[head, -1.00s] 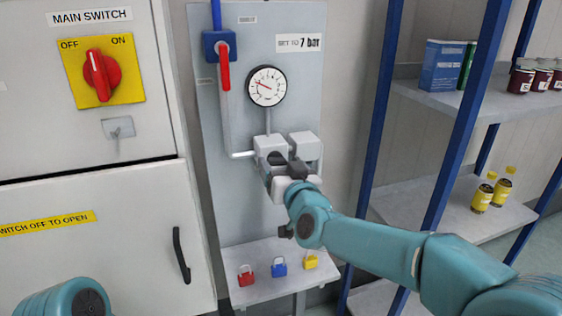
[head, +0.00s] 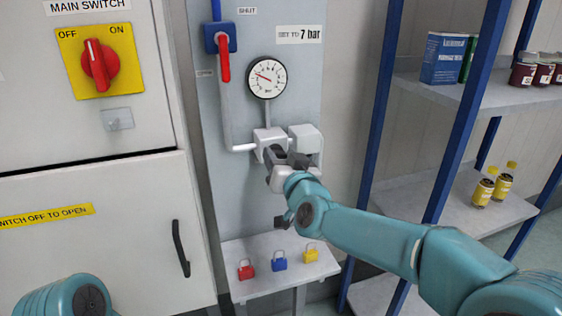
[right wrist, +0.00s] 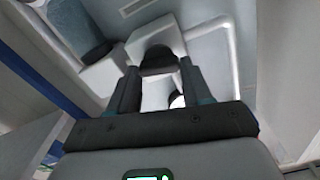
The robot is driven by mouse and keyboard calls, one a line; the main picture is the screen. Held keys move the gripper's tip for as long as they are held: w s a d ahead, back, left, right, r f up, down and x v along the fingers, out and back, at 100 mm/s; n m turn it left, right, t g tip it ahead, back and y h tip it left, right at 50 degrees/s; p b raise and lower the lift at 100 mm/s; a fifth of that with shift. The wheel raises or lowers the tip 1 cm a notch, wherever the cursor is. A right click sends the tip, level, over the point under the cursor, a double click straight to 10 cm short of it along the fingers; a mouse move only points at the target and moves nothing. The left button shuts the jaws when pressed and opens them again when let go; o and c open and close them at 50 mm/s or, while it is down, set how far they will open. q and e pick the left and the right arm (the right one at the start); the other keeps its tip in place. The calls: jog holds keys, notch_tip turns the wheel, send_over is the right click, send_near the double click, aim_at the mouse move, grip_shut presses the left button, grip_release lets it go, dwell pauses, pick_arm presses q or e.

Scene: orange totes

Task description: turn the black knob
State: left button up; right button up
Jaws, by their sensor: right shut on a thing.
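The black knob (right wrist: 160,61) sits on the front of a white regulator block (head: 263,137) below a round pressure gauge (head: 267,78). In the right wrist view the knob is between the two fingers of my right gripper (right wrist: 158,84), which is shut on it. In the head view my right gripper (head: 280,158) is at the front of the block and hides most of the knob. The gauge needle points to the upper left. A sign beside the gauge reads "SET TO 7 bar". My left gripper is out of view.
A red-handled valve (head: 222,60) is on the pipe at upper left. A small shelf (head: 283,282) below holds red, blue and yellow padlocks. A cabinet with a red main switch (head: 100,64) stands left. A blue-framed rack (head: 453,130) with goods stands right.

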jog(key=m+b, duration=0.2)
jog(key=shift+f+m, duration=0.25)
jog(key=shift+m, duration=0.05)
jog(key=m+b, duration=0.2)
jog(key=shift+d+m, duration=0.1)
jog(key=shift+m, duration=0.2)
jog(key=m+b, duration=0.2)
jog(key=m, duration=0.1)
jog(key=shift+m, duration=0.3)
jog(key=m+b, duration=0.2)
jog(key=m, duration=0.1)
jog(key=shift+f+m, duration=0.1)
jog(key=shift+m, duration=0.2)
jog(key=m+b, duration=0.2)
jog(key=m, duration=0.4)
jog(key=shift+f+m, duration=0.1)
jog(key=shift+m, duration=0.2)
jog(key=m+b, duration=0.2)
jog(key=m, duration=0.3)
jog(key=shift+f, duration=0.1)
jog(key=shift+m, duration=0.4)
jog(key=o, duration=1.1)
jog(key=shift+c, duration=0.2)
